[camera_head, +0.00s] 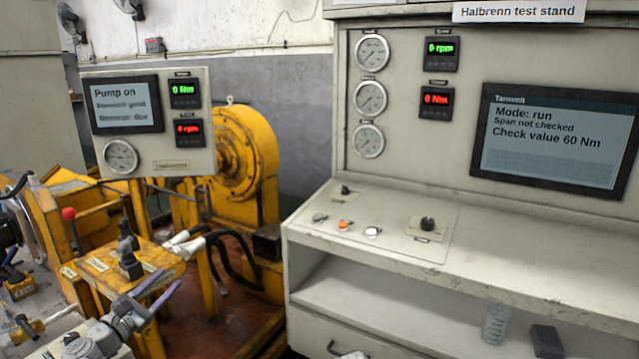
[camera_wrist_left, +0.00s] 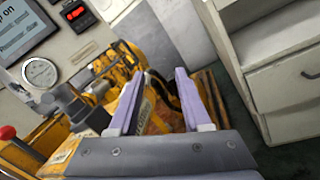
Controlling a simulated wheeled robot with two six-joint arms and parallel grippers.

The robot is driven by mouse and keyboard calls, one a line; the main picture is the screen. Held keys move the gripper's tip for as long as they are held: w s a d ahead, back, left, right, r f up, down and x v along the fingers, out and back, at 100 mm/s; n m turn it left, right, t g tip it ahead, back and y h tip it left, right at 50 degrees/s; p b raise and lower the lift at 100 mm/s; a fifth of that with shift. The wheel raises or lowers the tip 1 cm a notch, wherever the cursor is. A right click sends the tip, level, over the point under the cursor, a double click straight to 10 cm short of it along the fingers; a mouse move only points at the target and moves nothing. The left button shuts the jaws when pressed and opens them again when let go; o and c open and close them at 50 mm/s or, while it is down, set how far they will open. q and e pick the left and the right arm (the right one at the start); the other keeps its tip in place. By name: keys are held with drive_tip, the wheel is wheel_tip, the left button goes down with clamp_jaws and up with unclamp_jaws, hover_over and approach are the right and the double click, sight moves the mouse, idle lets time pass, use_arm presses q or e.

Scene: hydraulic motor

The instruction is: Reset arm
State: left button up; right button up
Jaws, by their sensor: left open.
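My left gripper (camera_head: 171,278) is at the lower left of the head view, its two purple fingers apart with nothing between them. It is in front of the yellow stand (camera_head: 160,262) with the black lever valve (camera_head: 129,258). In the left wrist view, the gripper (camera_wrist_left: 159,73) is also open and empty, with yellow machinery behind the fingers. I cannot tell how far its tips are from the machine.
The grey test stand (camera_head: 475,235) fills the right, with knobs and buttons on its sloped panel. A display panel (camera_head: 190,155) reads "Pump on". A red-knobbed lever (camera_head: 69,214) stands at left. A glass jar (camera_head: 495,325) and a dark block (camera_head: 546,342) sit on the shelf.

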use_arm(q)
drive_tip(key=d+f+m+g+h+p, duration=0.1)
drive_tip(key=d+m+g+h+p, duration=0.25)
drive_tip(key=d, duration=0.55)
drive_tip(key=d+f+m+g+p, duration=0.2)
drive_tip(key=d+m+g, duration=0.3)
drive_tip(key=d, duration=0.5)
drive_tip(key=s+d+f+m+g+y+p, duration=0.1)
drive_tip(key=s+d+f+m+g+p, duration=0.1)
drive_tip(key=s+d+m+g+p, duration=0.25)
drive_tip(key=s+d+f+m+g+y+p, duration=0.1)
drive_tip(key=s+d+f+m, duration=0.15)
drive_tip(key=d+m, duration=0.45)
drive_tip(key=s+d+r+m+g+y+p, duration=0.1)
drive_tip(key=s+m+g+y+p, duration=0.1)
drive_tip(key=s+m+y+p, duration=0.1)
drive_tip(key=s+d+r+m+g+y+p, duration=0.1)
drive_tip(key=s+m+y, duration=0.4)
drive_tip(key=s, duration=0.5)
drive_tip(key=d+m+g+p, duration=0.1)
drive_tip(key=m+p, duration=0.1)
drive_tip(key=shift+d+r+y+p, duration=0.2)
drive_tip(key=shift+d+y+p, duration=0.05)
drive_tip(key=shift+y+p, duration=0.15)
